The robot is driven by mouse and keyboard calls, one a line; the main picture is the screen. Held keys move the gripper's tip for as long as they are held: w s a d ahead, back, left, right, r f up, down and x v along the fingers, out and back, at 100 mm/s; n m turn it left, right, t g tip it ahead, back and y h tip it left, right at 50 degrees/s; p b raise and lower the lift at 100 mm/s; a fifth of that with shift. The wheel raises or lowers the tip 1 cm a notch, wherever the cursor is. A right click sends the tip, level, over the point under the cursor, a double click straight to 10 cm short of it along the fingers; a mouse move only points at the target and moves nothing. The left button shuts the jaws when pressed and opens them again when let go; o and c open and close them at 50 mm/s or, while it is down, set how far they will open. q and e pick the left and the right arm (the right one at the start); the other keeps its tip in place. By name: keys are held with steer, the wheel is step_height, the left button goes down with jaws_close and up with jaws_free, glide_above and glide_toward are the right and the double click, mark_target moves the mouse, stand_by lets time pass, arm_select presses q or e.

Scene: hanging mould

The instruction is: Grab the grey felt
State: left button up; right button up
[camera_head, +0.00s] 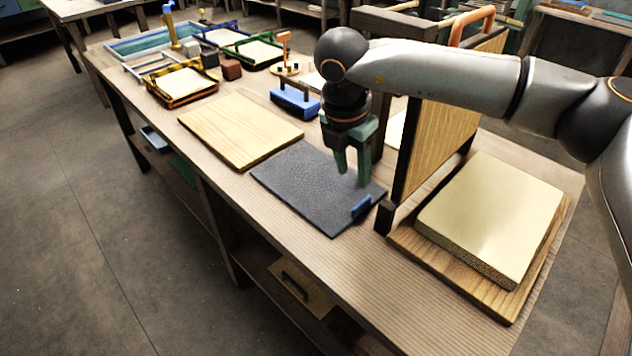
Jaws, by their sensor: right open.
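The grey felt (305,190) is a dark grey, flat rectangular sheet lying on the wooden workbench, with a small blue tab (361,206) at its right edge. My right gripper (352,180), with green fingers pointing down, is above the right part of the felt, close to the blue tab. It is open and I see nothing between its fingers. Whether the fingertips touch the felt I cannot tell. My left gripper is not in view.
A pale wooden board (240,130) lies left of the felt. An upright framed mould (436,125) stands just right of it. A thick cream stack (492,215) rests on a board at the right. A blue-handled block (295,102) and several framed trays stand behind.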

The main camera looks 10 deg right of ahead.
steer(key=d, duration=0.2)
glide_above(362, 202)
steer(key=s+a, duration=0.1)
steer(key=shift+h, duration=0.3)
step_height(362, 202, down, 6)
steer(key=shift+s+r, duration=0.15)
steer(key=shift+a+x, duration=0.15)
steer(key=shift+x, duration=1.2)
steer(key=shift+a+x, duration=0.15)
steer(key=shift+x, duration=1.25)
jaws_close()
